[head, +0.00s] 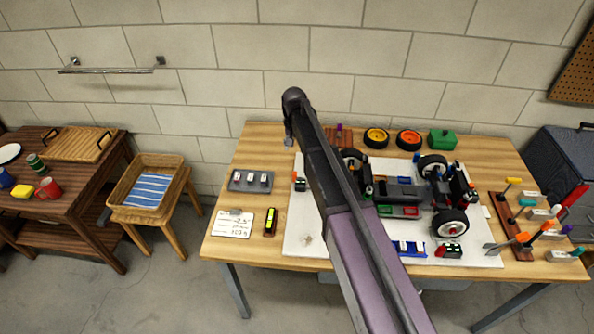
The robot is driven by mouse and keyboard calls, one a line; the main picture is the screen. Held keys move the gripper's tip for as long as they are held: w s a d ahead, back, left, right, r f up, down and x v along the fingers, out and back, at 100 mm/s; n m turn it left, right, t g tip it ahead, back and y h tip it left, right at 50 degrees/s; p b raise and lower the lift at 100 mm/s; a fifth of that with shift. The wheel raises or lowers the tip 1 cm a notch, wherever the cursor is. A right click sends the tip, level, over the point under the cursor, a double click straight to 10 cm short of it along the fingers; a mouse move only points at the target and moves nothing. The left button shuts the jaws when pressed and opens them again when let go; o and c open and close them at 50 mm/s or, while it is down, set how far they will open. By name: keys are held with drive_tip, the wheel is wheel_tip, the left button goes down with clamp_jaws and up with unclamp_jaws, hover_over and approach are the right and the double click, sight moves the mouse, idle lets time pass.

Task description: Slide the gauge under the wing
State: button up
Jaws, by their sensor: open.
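The racecar (400,190) stands on a white mat (300,236) on the wooden workbench, with large black wheels at its right end. A dark upright part with red pieces (461,186) is at that end; I cannot tell if it is the wing. A black and yellow stick-like object (270,221) lies on the bench left of the mat and may be the gauge. My arm crosses the middle of the head view and hides the car's left part. My gripper cannot be made out; it is outside the view or hidden by the arm.
A note card (232,224) and grey tray (250,181) lie at the bench's left. Spare wheels (376,137) and a green box (441,139) stand at the back. A tool rack (510,225) is at the right. The left front bench corner is bare.

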sight(295, 173)
drive_tip(key=shift+f, duration=0.15)
idle(0.3)
wheel_tip(295, 173, down, 13)
drive_tip(key=b, duration=1.3)
drive_tip(key=shift+f+b, duration=0.2)
drive_tip(key=shift+b, duration=0.2)
drive_tip(key=shift+c, duration=0.2)
drive_tip(key=shift+d, duration=0.1)
clamp_jaws()
